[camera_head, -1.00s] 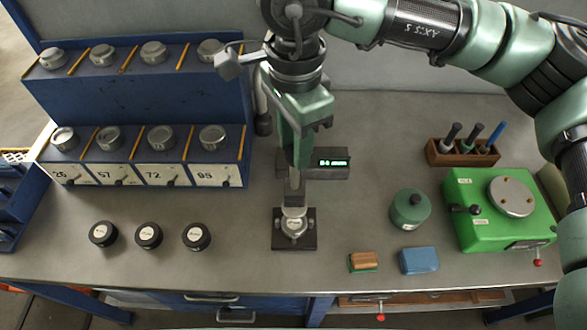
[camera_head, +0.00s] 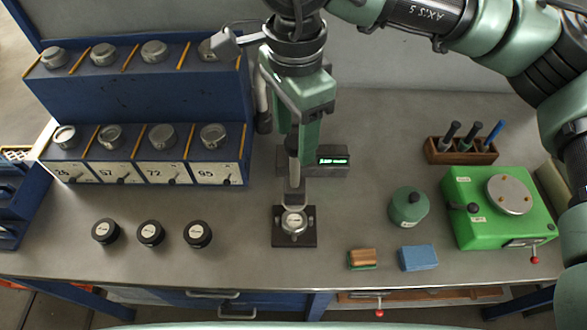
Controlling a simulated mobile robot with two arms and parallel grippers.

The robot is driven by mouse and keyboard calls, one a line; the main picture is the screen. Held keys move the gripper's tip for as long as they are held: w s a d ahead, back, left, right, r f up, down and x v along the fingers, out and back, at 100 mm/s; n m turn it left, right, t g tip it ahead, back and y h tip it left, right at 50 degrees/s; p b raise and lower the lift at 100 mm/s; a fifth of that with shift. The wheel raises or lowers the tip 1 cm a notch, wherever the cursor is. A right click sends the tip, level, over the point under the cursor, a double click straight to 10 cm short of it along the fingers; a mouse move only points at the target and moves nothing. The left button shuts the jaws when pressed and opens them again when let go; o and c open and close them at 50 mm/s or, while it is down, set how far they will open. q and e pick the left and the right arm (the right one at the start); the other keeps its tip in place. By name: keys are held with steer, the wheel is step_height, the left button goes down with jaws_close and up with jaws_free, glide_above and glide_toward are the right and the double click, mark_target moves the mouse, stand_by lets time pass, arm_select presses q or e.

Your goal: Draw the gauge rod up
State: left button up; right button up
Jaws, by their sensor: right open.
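The gauge stand has a dark square base (camera_head: 280,239) on the bench with a round silver seat (camera_head: 294,222) on it. A dark box with a lit green display (camera_head: 333,161) sits behind the base; its text is too small to read. A pale upright rod-like part (camera_head: 294,172) shows above the seat, partly hidden by my gripper. My right gripper (camera_head: 295,150) points down from above, open, over the stand and in front of the display box's left part. I cannot tell whether its fingers touch the rod. My left gripper is out of view.
A blue rack (camera_head: 140,95) with silver weights stands at left, with three black round pieces (camera_head: 150,233) before it. At right are a green canister (camera_head: 409,208), a green machine (camera_head: 480,232), a wooden pen block (camera_head: 460,157), a brown-topped brush (camera_head: 362,259) and a blue block (camera_head: 418,258).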

steer(key=shift+r+p, duration=1.05)
steer(key=shift+r, duration=1.85)
steer(key=shift+f, duration=0.1)
